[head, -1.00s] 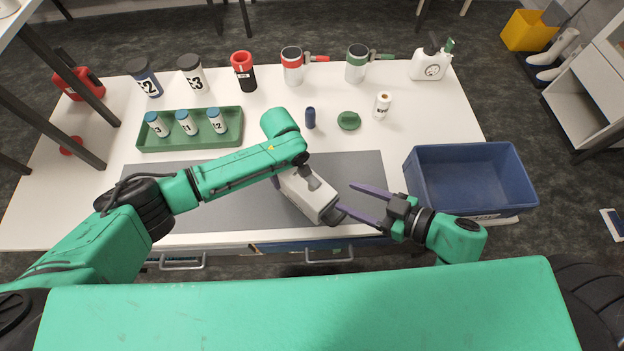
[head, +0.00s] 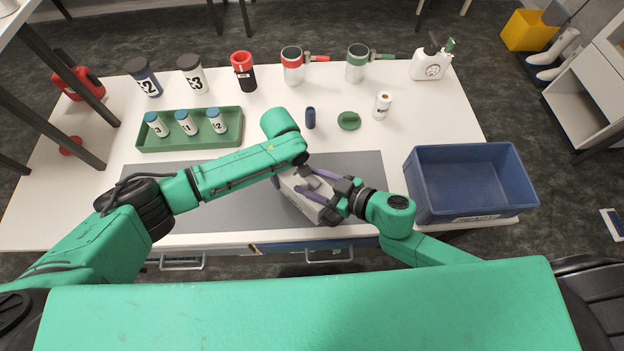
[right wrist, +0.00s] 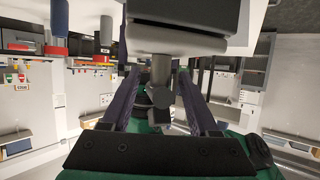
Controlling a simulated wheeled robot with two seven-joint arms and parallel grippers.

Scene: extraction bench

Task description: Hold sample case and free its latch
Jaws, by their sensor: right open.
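The sample case (head: 327,212) is a pale box on the grey mat at the front middle of the bench. My right gripper (head: 306,179) reaches over it from the right, its two purple fingers open and apart. In the right wrist view, a grey knob-like latch (right wrist: 162,72) stands out from the case (right wrist: 175,40), between the spread fingers (right wrist: 161,85). I cannot tell whether either finger touches it. My left arm crosses to the case's left end. Only a sliver of the left gripper (head: 276,182) shows, so its hold is hidden.
A blue bin (head: 462,205) stands at the bench's right end. A green tray (head: 150,142) with blue-capped bottles is behind the left arm. A dark blue vial (head: 310,118), a green lid (head: 348,121) and a small white bottle (head: 382,106) stand behind the case.

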